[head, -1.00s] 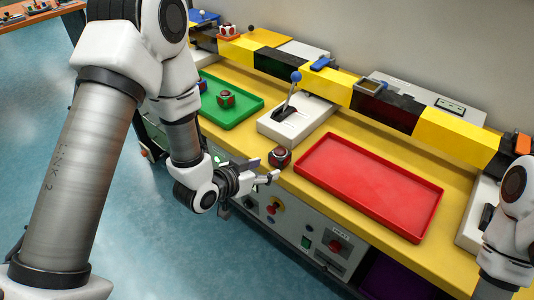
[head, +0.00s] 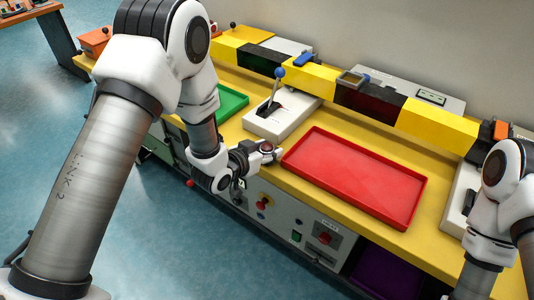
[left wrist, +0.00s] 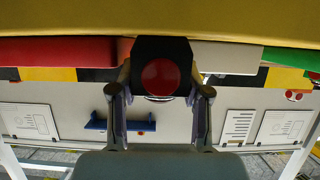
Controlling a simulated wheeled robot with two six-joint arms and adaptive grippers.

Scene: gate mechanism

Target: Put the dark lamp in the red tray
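The dark lamp, a small dark block with a red dome, shows in the head view (head: 267,147) just left of the red tray (head: 355,172), near the table's front edge. My left gripper (head: 266,153) is at the lamp from the front. In the left wrist view the lamp (left wrist: 160,78) sits between the two fingers, whose tips lie against its sides. Whether its base touches the table is hidden. The red tray is empty; its side shows at the left of the wrist view (left wrist: 70,51). My right gripper is out of view; only part of that arm shows.
A white lever box (head: 280,118) with a blue-knobbed lever stands behind the lamp. A green tray (head: 232,100) lies further left, partly behind my left arm. A yellow and black beam (head: 370,100) runs along the back. The table front carries buttons (head: 326,238).

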